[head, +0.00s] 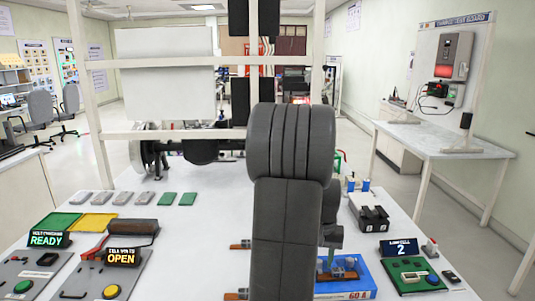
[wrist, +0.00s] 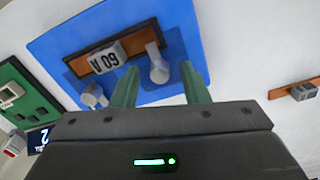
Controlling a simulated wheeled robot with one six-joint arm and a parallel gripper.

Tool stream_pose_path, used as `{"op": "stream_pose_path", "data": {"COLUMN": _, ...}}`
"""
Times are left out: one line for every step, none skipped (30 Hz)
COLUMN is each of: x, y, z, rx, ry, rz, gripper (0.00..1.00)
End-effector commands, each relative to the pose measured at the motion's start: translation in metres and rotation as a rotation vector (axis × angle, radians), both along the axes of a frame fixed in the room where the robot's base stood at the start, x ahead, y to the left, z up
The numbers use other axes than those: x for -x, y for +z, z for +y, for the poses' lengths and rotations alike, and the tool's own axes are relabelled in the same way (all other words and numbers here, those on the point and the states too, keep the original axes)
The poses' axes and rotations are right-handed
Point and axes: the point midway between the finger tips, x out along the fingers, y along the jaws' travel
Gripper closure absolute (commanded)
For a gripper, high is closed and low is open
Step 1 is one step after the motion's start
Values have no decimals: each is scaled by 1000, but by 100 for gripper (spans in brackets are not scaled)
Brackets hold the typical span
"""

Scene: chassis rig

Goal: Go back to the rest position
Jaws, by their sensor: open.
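My gripper (wrist: 160,68) is open, its two green fingers apart at the bottom of the wrist view. Nothing is clearly held. In the head view my dark arm stands up in the middle and hides most of the gripper. The blue board (head: 362,277) shows there at the arm's right.
A green board (head: 415,275) with a display reading "2" (head: 401,249) is at right. At left are panels with "READY" (head: 48,239) and "OPEN" (head: 121,257) displays, and yellow (head: 92,222) and green trays. Grey and green blocks lie behind. A white-framed rig stands at the back.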

Motion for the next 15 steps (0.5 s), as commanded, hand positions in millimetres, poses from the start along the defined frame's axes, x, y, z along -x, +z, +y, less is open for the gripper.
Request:
{"op": "stream_pose_path", "data": {"x": 0, "y": -1, "z": 0, "rx": 0, "ry": 37, "rz": -1, "gripper": 59}}
{"op": "stream_pose_path", "data": {"x": 0, "y": -1, "z": 0, "rx": 0, "ry": 61, "rz": -1, "gripper": 59}}
{"op": "stream_pose_path", "data": {"x": 0, "y": -1, "z": 0, "rx": 0, "ry": 93, "rz": -1, "gripper": 59}}
{"op": "stream_pose_path", "data": {"x": 0, "y": -1, "z": 0, "rx": 0, "ry": 117, "rz": 0, "gripper": 59}}
{"op": "stream_pose_path", "data": {"x": 0, "y": -1, "z": 0, "rx": 0, "ry": 141, "rz": 0, "gripper": 59}}
{"op": "stream_pose_path", "data": {"x": 0, "y": -1, "z": 0, "rx": 0, "ry": 173, "rz": 0, "gripper": 59}}
{"op": "stream_pose_path", "data": {"x": 0, "y": -1, "z": 0, "rx": 0, "ry": 196, "rz": 0, "gripper": 59}}
{"op": "stream_pose_path", "data": {"x": 0, "y": -1, "z": 0, "rx": 0, "ry": 221, "rz": 0, "gripper": 59}}
{"op": "stream_pose_path", "data": {"x": 0, "y": -1, "z": 0, "rx": 0, "ry": 252, "rz": 1, "gripper": 59}}
{"op": "stream_pose_path", "data": {"x": 0, "y": -1, "z": 0, "rx": 0, "ry": 277, "rz": 1, "gripper": 59}}
{"op": "stream_pose_path", "data": {"x": 0, "y": -1, "z": 0, "rx": 0, "ry": 301, "rz": 0, "gripper": 59}}
{"op": "stream_pose_path", "data": {"x": 0, "y": -1, "z": 0, "rx": 0, "ry": 333, "rz": 0, "gripper": 59}}
{"op": "stream_pose_path", "data": {"x": 0, "y": -1, "z": 0, "rx": 0, "ry": 356, "rz": 0, "gripper": 59}}
{"op": "stream_pose_path", "data": {"x": 0, "y": -1, "z": 0, "rx": 0, "ry": 380, "rz": 0, "gripper": 59}}
{"op": "stream_pose_path", "data": {"x": 0, "y": -1, "z": 0, "rx": 0, "ry": 411, "rz": -1, "gripper": 59}}
